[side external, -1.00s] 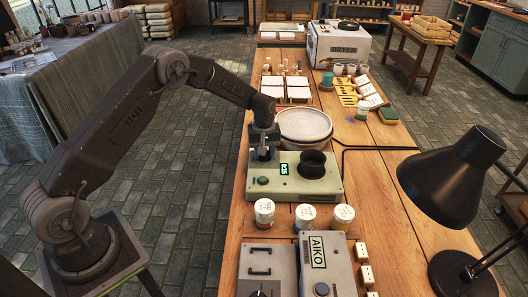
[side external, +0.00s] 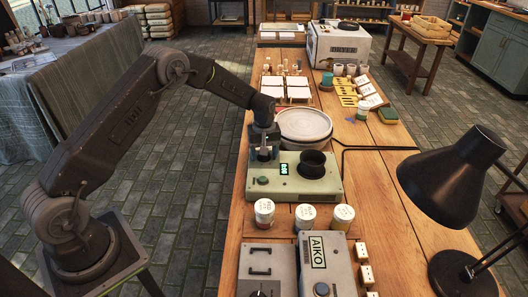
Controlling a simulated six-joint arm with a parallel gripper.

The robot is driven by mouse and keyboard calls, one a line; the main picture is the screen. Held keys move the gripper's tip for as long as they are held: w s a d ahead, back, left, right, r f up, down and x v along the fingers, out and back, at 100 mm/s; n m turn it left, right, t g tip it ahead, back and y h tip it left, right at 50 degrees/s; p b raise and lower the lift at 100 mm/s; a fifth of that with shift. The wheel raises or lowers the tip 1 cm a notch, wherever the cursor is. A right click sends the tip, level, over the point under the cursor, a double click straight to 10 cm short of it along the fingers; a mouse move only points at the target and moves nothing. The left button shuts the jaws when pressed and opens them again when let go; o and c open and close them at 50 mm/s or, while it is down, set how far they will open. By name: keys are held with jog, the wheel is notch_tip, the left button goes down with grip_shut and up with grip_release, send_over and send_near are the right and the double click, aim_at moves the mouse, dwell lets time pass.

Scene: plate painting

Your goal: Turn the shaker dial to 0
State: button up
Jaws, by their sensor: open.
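The shaker (side external: 297,187) is a pale green box on the wooden table, with a black round cup holder (side external: 313,163) on its right side. A small lit green display (side external: 284,169) is on its front; its digits look like zeros but are very small. A dark round knob (side external: 262,180) sits at the front left. My gripper (side external: 263,157) points down over the shaker's left rear part, fingers at its top. The fingers hide what lies between them, so I cannot see whether they touch a dial. The gripper is open.
A round pale plate (side external: 303,125) lies behind the shaker. Several labelled jars (side external: 305,216) stand in front. A grey AIKO box (side external: 328,265) and a black desk lamp (side external: 450,180) are nearer. Bare table lies to the right.

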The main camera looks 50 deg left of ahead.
notch_tip(320, 180, up, 14)
dwell(0.6)
jog(key=s+d+r+m+t, duration=0.1)
jog(key=s+d+r+m, duration=0.2)
jog(key=s+r, duration=0.4)
jog(key=s+d+r+m+t, duration=0.2)
jog(key=s+d+r, duration=0.1)
jog(key=s+r, duration=0.45)
jog(key=s+d+m+t, duration=0.2)
jog(key=s+d+m, duration=0.2)
jog(key=s, duration=1.5)
jog(key=shift+s+d+f+m+t, duration=0.15)
jog(key=shift+f+m+t, duration=0.15)
jog(key=shift+m, duration=0.9)
